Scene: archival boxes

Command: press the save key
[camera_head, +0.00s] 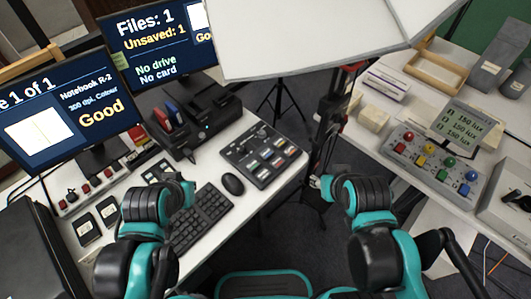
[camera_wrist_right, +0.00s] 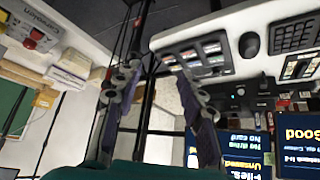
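A dark key panel (camera_head: 264,154) with rows of pale, green and reddish keys lies at the right end of the left desk. It also shows upside down in the right wrist view (camera_wrist_right: 205,58). Its labels are too small to read, so I cannot tell which is the save key. The right monitor (camera_head: 158,42) reads "Files: 1", "Unsaved: 1", "No drive", "No card". My right gripper (camera_head: 320,184) is off the desk edge, right of the panel, touching nothing; its fingers (camera_wrist_right: 158,80) are apart and empty.
A keyboard (camera_head: 212,207) and mouse (camera_head: 233,185) lie left of the panel. A black dock (camera_head: 200,125) stands behind. The left monitor (camera_head: 65,110) reads "Good". A light stand (camera_head: 278,95) rises between the desks. The right table holds a box with coloured knobs (camera_head: 432,165).

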